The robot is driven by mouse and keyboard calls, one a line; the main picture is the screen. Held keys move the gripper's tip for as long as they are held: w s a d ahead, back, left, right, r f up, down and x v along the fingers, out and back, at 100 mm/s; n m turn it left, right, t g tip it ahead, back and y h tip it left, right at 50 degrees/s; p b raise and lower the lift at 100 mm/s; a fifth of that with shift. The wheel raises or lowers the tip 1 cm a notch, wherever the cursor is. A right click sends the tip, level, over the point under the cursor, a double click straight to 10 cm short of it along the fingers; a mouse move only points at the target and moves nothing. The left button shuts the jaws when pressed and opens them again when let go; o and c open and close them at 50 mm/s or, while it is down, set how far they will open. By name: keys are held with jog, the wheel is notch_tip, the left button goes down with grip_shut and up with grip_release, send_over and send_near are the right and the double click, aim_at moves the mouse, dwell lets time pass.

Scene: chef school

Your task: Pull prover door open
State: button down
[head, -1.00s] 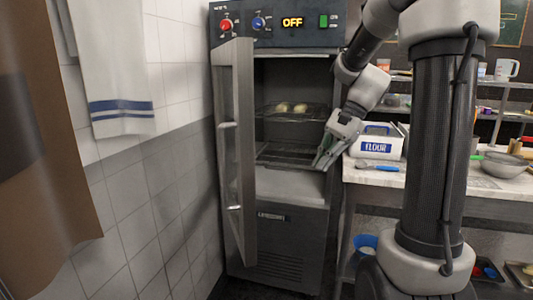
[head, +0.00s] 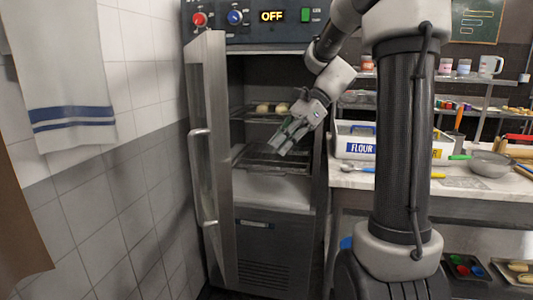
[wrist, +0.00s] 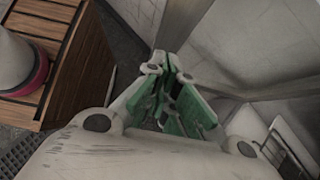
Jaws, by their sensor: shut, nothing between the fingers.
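The prover (head: 265,240) is a dark grey cabinet. Its door (head: 216,150) stands swung open to the left, seen at a steep angle, with a metal bar handle (head: 204,180) on its outer face. Wire racks (head: 262,160) show inside, the upper one holding pale dough pieces (head: 263,108). My gripper (head: 279,148) has green fingers. It is shut and empty in front of the open cavity, right of the door and apart from the handle. In the wrist view the fingers (wrist: 170,62) are together with nothing between them.
A tiled wall (head: 90,200) with a hanging towel (head: 65,85) is left of the door. A counter (head: 350,180) with a flour bin (head: 357,143) stands right of the prover. A slatted wooden unit (wrist: 60,45) is left in the wrist view.

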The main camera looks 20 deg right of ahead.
jog(key=a+r+x, duration=0.2)
jog(key=x, duration=0.9)
jog(key=shift+a+f, duration=0.15)
jog(key=shift+a, duration=0.1)
